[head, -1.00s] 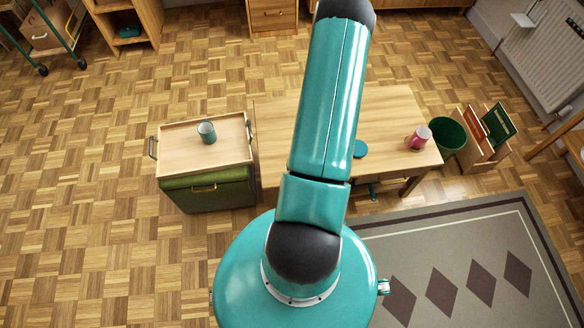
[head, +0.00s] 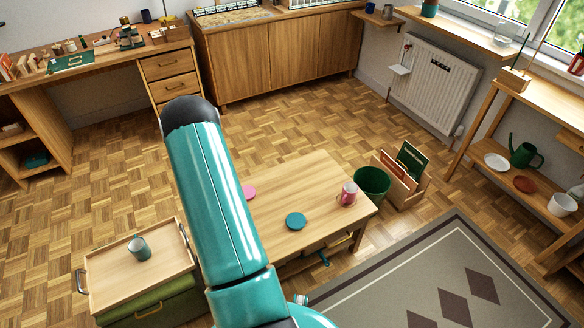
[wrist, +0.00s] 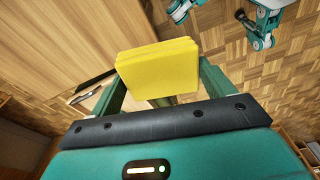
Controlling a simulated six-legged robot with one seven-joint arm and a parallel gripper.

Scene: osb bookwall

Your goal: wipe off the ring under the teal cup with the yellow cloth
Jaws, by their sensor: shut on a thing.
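The teal cup (head: 139,248) stands upright on a light wooden tray (head: 108,278) at the lower left of the head view. The tray rests on a green box-like stool (head: 160,303). No ring shows; whatever is under the cup is hidden by it. The yellow cloth (wrist: 158,62), a folded square pad, is in the wrist view. My gripper (wrist: 160,88) is shut on it, with a green finger at each side. In the head view my arm hides the gripper and cloth, so I cannot tell their distance from the cup.
A low wooden table (head: 300,180) stands right of the tray, with a teal coaster (head: 296,221), a pink coaster (head: 249,192) and a pink mug (head: 347,194). Beyond its right end are a green bin (head: 372,184) and a folder rack (head: 402,180). Parquet behind the table is clear.

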